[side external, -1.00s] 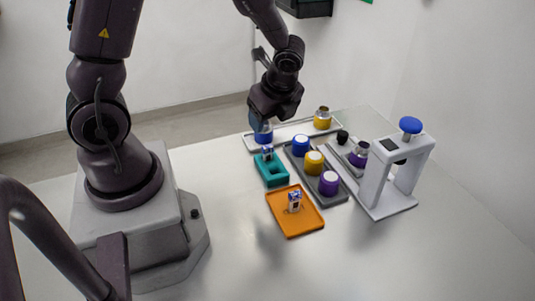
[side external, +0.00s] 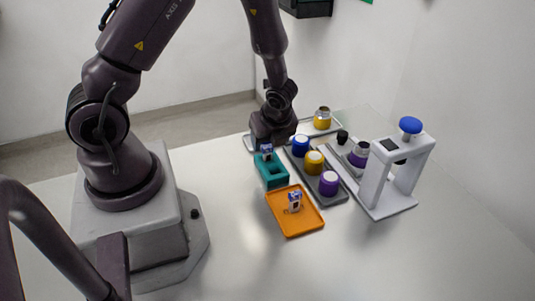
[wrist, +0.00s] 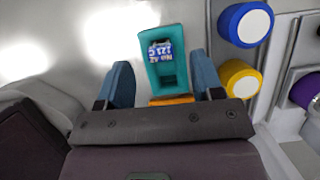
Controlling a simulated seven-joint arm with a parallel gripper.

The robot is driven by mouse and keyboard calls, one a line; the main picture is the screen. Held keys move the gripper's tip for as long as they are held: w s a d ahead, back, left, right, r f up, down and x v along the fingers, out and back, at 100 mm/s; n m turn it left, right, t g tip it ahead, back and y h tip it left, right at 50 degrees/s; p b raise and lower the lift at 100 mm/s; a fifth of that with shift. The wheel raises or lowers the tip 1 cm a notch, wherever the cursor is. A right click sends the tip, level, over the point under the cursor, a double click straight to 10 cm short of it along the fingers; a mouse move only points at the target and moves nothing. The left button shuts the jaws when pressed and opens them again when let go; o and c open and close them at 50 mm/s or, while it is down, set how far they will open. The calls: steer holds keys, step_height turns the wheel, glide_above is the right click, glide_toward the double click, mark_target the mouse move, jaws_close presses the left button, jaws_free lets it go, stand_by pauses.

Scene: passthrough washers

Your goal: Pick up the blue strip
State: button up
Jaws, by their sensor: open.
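A small blue-and-white printed strip (side external: 266,151) stands at the far end of the teal holder (side external: 274,177). In the wrist view the strip (wrist: 160,52) shows blue with white print, inside the teal holder (wrist: 170,85). My gripper (side external: 268,143) is low at the holder's far end. In the wrist view my gripper (wrist: 161,62) is open and empty, its two blue fingers on either side of the holder and apart from the strip. The fingertips are hard to make out in the side view. A similar printed piece (side external: 294,201) stands on the orange tray (side external: 312,226).
A grey rack with a blue-capped (side external: 301,145), a yellow-capped (side external: 313,162) and a purple-capped jar (side external: 329,183) stands close right of the holder. A white press (side external: 375,184) stands further right. The table's front is clear.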

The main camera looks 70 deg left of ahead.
mark_target(268, 147)
steer(key=shift+x, duration=1.6)
steer(key=shift+d, duration=0.1)
steer(key=c, duration=1)
steer(key=shift+r, duration=0.15)
